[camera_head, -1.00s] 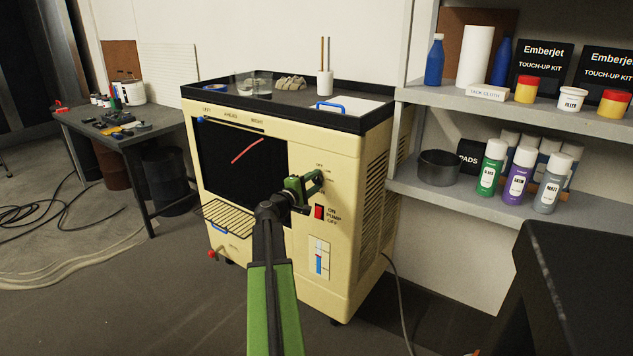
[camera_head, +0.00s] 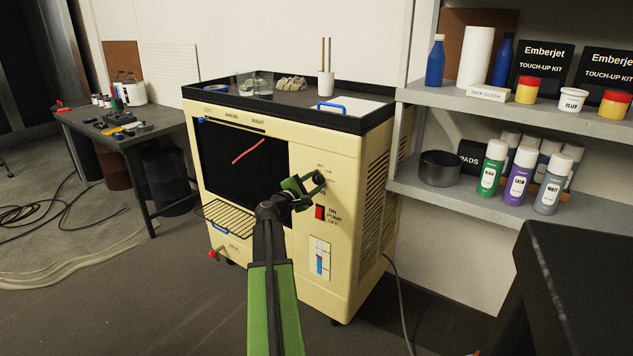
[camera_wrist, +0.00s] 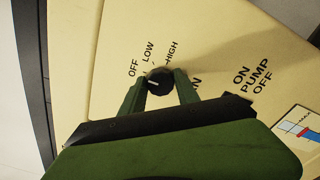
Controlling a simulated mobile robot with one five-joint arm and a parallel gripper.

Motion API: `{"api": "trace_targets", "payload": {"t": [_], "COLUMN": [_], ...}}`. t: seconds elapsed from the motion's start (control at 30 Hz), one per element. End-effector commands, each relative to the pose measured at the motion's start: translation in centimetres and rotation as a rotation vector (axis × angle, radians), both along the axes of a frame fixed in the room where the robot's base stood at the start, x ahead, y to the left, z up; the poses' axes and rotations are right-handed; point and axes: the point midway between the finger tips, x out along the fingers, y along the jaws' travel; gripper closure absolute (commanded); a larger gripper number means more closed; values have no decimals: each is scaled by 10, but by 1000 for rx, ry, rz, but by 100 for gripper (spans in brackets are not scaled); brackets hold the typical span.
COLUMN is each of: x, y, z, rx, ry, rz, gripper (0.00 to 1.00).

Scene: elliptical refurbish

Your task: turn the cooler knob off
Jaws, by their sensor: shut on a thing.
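The cream cooler (camera_head: 335,230) stands in front of my arm in the head view, with its control panel at the front right. The black round cooler knob (camera_wrist: 159,82) is in the middle of the wrist view, with OFF, LOW and HIGH printed around its upper side. Its short white mark lies on the left part of its face, nearest the OFF side. My green gripper (camera_head: 318,180) is at the knob, and in the wrist view its two fingers (camera_wrist: 160,90) are shut on the knob from either side. The fingers and wrist hide part of the panel.
The red pump switch (camera_head: 319,212) is just below my gripper, with a level gauge (camera_head: 319,258) lower down. Grey shelves (camera_head: 420,95) with cans stand to the right. A dark table (camera_head: 580,260) is at the front right.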

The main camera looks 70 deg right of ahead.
Motion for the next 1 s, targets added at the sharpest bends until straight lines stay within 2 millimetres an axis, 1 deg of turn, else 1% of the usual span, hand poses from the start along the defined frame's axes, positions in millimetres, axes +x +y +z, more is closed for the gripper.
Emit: {"api": "trace_targets", "payload": {"t": [0.27,0.3,0.43,0.67,0.77,0.87,0.97,1.0], "x": [-1,-1,-1,-1,-1,2,7,10], "y": [1,1,0,0,3,16,40,51], "z": [-2,-2,-2,-1,-1,-1,-1,-1], "rx": [4,4,2,1,1,1,1,1], "ry": [-5,-5,-4,-2,-2,-2,-2,-2], "rz": [-3,-3,-3,-3,-2,-2,0,0], "gripper": [100,57,41,41,41,41,41,41]}}
